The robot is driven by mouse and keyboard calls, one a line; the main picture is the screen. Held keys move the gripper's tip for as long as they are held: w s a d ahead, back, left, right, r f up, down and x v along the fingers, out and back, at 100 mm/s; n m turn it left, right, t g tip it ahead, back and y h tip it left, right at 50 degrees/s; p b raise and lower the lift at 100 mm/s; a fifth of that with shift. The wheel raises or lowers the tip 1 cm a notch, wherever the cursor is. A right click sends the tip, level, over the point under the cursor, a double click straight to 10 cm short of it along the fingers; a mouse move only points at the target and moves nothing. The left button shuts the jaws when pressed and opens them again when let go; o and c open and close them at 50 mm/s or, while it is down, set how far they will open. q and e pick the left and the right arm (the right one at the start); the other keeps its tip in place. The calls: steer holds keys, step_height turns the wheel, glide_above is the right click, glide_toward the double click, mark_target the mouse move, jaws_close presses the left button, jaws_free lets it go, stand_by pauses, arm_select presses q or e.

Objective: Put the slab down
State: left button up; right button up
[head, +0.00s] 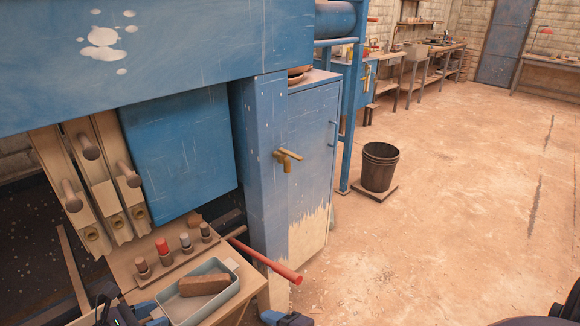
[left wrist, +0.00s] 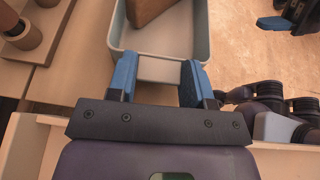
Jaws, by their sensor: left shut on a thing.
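A brown, rough block-like slab (head: 205,284) lies in a shallow pale blue-grey tray (head: 238,280) on the wooden bench. In the left wrist view, part of the slab (left wrist: 146,9) shows in the tray (left wrist: 205,42) too. My left gripper (head: 152,313) is at the near left end of the tray. Its blue fingers (left wrist: 158,80) stand apart on both sides of a pale piece at that end, apparently part of the tray, and do not touch the slab. My right gripper (head: 272,317) is to the right of the tray, apart from it; its jaw opening is unclear.
Several pegs on a wooden block (head: 178,262) stand behind the tray. A red-ended bar (head: 280,271) juts out to its right. The blue press (head: 178,150) and cabinet (head: 308,150) rise behind. A dark bucket (head: 378,168) stands on the otherwise open floor at right.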

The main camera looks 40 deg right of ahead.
arm_select(q)
steer(key=shift+s+a+f, duration=0.1)
steer(key=shift+s+f, duration=0.05)
steer(key=shift+f, duration=0.2)
arm_select(e)
steer(key=s+d+f+m+g+h, duration=0.1)
steer(key=s+d+f+m+h, duration=0.2)
steer(key=s+m, duration=0.3)
steer(key=s+d+f+m+g+h, duration=0.1)
steer(key=s+d+f+m+h, duration=0.1)
steer(key=s+m, duration=0.4)
steer(key=d+m+h, duration=0.1)
steer(key=d+m, duration=0.1)
steer(key=m, duration=0.1)
steer(key=shift+d+f+m+g, duration=0.3)
steer(key=shift+d+f, duration=0.1)
arm_select(q)
steer(key=o, duration=0.9)
steer(key=shift+c, duration=0.2)
steer(key=shift+o, duration=0.7)
steer(key=shift+r, duration=0.2)
arm_select(e)
steer(key=shift+w, duration=0.1)
